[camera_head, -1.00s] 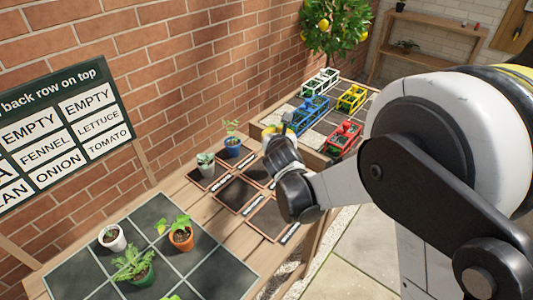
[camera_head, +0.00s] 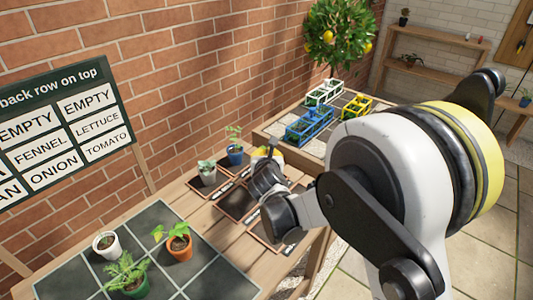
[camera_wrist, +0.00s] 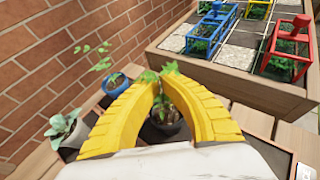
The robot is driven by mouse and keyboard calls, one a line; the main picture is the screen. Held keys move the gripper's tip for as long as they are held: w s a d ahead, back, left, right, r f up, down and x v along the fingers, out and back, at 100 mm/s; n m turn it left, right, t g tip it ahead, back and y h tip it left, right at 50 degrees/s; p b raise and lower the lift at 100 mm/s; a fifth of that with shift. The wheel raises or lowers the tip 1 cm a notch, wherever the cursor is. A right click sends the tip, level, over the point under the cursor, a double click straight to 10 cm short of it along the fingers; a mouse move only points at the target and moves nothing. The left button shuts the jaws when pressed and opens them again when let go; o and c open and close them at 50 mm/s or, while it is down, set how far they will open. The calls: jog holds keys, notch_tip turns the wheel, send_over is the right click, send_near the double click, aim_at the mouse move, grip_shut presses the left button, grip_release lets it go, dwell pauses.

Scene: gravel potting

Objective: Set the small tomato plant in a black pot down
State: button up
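The small tomato plant in a black pot (camera_wrist: 165,128) shows in the wrist view between the yellow fingers of my gripper (camera_wrist: 162,82). The fingers curve around both sides of the pot, and green leaves rise at the fingertips. In the head view my gripper (camera_head: 264,154) is over the far right part of the dark square mats, and the plant is hidden behind it. The wooden bench (camera_head: 212,219) carries these mats. I cannot tell whether the pot's base touches a mat.
A blue pot with a seedling (camera_head: 235,156) and a grey pot (camera_head: 208,175) stand close to my gripper's left. An empty dark mat (camera_head: 238,198) lies nearer. A sign (camera_head: 62,130) lists plant positions. A raised planter with coloured crates (camera_head: 310,125) stands behind. More pots stand front left.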

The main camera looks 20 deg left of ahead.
jog(key=o, duration=0.5)
jog(key=shift+c, duration=0.2)
jog(key=shift+r, duration=0.1)
